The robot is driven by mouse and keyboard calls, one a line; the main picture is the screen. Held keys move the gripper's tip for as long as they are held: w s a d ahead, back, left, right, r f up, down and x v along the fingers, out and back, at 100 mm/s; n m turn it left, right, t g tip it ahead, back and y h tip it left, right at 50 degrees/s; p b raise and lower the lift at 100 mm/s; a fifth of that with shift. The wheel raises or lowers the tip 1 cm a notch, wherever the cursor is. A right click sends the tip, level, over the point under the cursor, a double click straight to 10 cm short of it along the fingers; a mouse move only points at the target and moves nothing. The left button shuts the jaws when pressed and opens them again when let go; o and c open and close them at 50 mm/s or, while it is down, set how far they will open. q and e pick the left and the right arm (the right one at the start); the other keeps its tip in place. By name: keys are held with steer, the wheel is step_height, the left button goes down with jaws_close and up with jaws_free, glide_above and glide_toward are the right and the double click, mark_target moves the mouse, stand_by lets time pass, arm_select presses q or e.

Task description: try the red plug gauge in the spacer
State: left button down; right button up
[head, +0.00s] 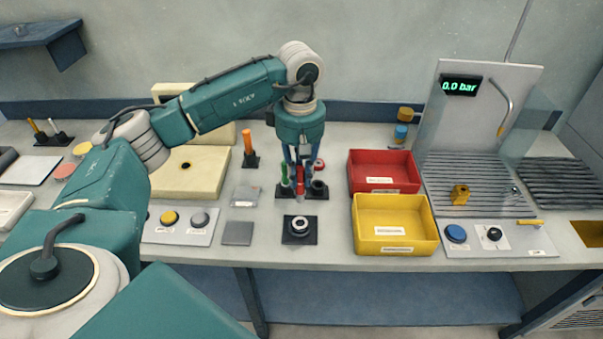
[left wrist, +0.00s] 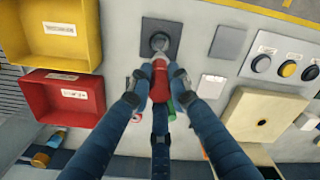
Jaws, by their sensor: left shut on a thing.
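The red plug gauge (head: 300,191) hangs upright between the fingertips of my left gripper (head: 300,178), which is shut on it. It also shows in the left wrist view (left wrist: 159,86) with the fingers around it. The spacer (head: 300,225) is a pale metal ring with a dark bore, on a black square pad (head: 288,238). In the left wrist view the spacer (left wrist: 159,41) lies just beyond the gauge's tip. In the head view the gauge is behind the spacer and apart from it. My right gripper is not in view.
A green-handled gauge (head: 284,174) stands beside my left gripper, close to a black holder (head: 318,191). A red bin (head: 353,178) and a yellow bin (head: 358,232) are to the right. A button panel (head: 185,237) and grey plate (head: 237,233) lie left of the spacer.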

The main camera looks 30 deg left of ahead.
mark_target(300, 193)
arm_select(q)
steer(key=shift+s, duration=0.1)
steer(key=shift+s+d+f+b, duration=0.1)
steer(key=shift+f+b, duration=0.7)
step_height(300, 193, down, 3)
steer(key=shift+r+b, duration=0.2)
steer(key=shift+b, duration=0.8)
steer(key=shift+f+b, duration=0.65)
steer(key=shift+f, duration=0.2)
steer(key=shift+f+b, duration=0.6)
steer(key=shift+f, duration=0.15)
steer(key=shift+f+b, duration=0.3)
steer(key=shift+f, duration=0.1)
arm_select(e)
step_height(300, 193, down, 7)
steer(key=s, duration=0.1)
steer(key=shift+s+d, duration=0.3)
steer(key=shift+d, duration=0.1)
arm_select(q)
steer(key=shift+f+b, duration=0.35)
steer(key=shift+f, duration=0.05)
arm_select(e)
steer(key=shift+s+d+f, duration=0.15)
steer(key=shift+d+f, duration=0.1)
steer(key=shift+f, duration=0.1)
